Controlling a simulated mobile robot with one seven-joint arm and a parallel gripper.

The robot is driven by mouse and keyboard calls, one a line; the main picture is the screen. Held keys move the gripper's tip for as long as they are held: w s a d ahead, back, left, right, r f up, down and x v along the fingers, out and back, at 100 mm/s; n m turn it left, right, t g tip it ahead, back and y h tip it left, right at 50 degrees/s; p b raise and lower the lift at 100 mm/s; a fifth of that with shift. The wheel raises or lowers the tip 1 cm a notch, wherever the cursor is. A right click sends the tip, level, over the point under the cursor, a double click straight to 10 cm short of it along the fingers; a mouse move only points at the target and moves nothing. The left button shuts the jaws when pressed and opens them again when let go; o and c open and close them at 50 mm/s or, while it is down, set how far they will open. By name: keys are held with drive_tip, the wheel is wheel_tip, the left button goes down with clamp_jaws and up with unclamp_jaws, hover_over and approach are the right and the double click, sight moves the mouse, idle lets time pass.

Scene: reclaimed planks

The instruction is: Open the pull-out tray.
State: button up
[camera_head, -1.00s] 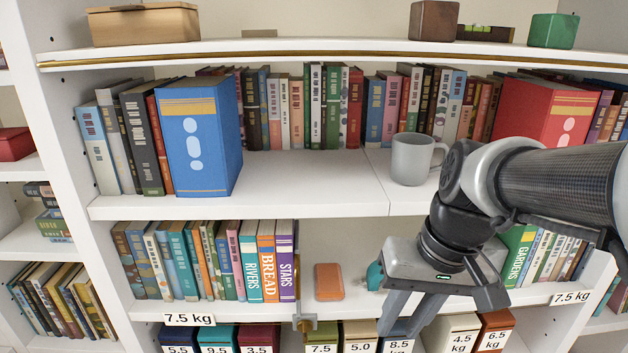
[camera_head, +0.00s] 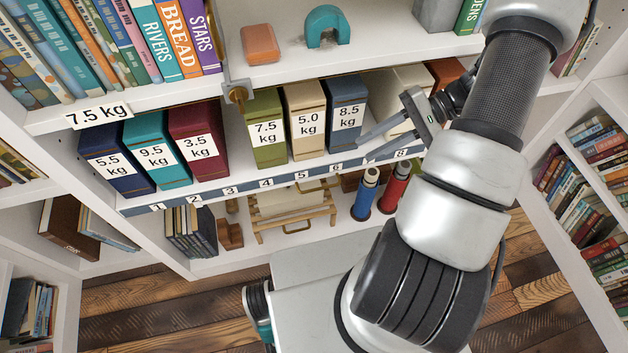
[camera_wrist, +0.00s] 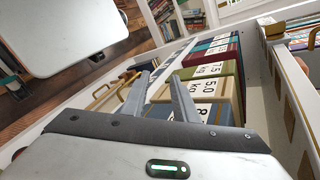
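A low wooden piece with a pale top and slatted front (camera_head: 285,211) stands on the bottom shelf in the head view. A brass handle (camera_head: 297,230) shows at its front. It looks like the pull-out tray, though I cannot be sure. A brass handle (camera_wrist: 103,91) also shows in the wrist view, beyond my left finger. My gripper (camera_head: 363,148) is open and empty, its fingers pointing left in front of the weight-labelled boxes, above and right of the wooden piece. The wrist view shows the two fingers (camera_wrist: 160,76) apart with nothing between them.
Boxes marked in kg, such as the green one (camera_head: 265,128), line the shelf above a numbered blue strip (camera_head: 250,186). A blue bottle (camera_head: 366,193) and a red bottle (camera_head: 394,186) stand right of the wooden piece. Wood floor (camera_head: 130,310) shows below.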

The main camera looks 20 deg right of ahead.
drive_tip(key=s+d+f+m+t+y+b, duration=0.1)
drive_tip(key=d+f+m+t+b, duration=0.1)
drive_tip(key=f, duration=0.6)
drive_tip(key=s+d+f+m+t+y+b, duration=0.1)
drive_tip(key=d+f+m+t+y+b, duration=0.15)
drive_tip(key=f, duration=0.65)
approach(317, 189)
drive_tip(key=shift+n+t+h, duration=0.25)
drive_tip(key=shift+n, duration=0.1)
drive_tip(key=x, duration=1)
drive_tip(key=shift+s+a+f+b, duration=0.1)
drive_tip(key=shift+s+a+b, duration=0.1)
drive_tip(key=shift+b, duration=0.1)
clamp_jaws()
